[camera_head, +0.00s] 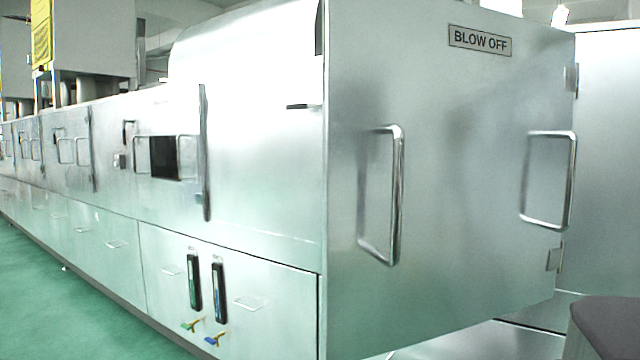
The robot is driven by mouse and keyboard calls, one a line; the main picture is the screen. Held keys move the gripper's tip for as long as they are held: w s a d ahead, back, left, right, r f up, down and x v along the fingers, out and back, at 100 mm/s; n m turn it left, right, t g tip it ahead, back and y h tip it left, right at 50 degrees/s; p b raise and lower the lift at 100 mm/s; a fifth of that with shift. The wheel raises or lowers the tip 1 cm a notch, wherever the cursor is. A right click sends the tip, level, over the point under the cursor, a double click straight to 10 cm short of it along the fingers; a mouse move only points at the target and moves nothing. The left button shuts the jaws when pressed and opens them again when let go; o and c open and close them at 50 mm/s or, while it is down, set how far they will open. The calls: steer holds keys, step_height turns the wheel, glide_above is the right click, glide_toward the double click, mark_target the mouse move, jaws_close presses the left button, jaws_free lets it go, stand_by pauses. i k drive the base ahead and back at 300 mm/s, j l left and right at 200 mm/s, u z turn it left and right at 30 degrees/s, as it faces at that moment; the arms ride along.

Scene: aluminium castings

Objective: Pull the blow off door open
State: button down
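The blow off door (460,180) is a large silver metal panel with a "BLOW OFF" label (480,40) near its top. It stands swung out at an angle from the machine front. Its left edge is nearer to me and its hinges (555,257) are on the right. A tall metal handle (397,195) is on its left part and a second handle (571,180) is near the hinge side. The opening behind the door is hidden by the panel. My gripper is not in view, and nothing is seen touching either handle.
The long silver machine (240,190) runs back to the left, with smaller handled doors and a dark window (164,157). Two black gauges (218,292) are on its lower panel. Green floor (60,310) is clear at lower left. A dark grey rounded shape shows at lower right.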

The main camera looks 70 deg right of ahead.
mark_target(450, 145)
steer(key=i+l+z, duration=0.2)
steer(key=z, duration=0.25)
steer(key=i+z, duration=0.9)
steer(key=i+j+z, duration=0.2)
steer(key=z, duration=0.25)
steer(key=i+j+z, duration=0.3)
steer(key=z, duration=0.15)
steer(key=i+j+z, duration=0.25)
steer(key=j+z, duration=0.2)
steer(key=i+j+z, duration=0.2)
steer(key=j+z, duration=0.3)
steer(key=i+j+z, duration=0.1)
steer(key=j+z, duration=0.35)
steer(key=l, duration=0.1)
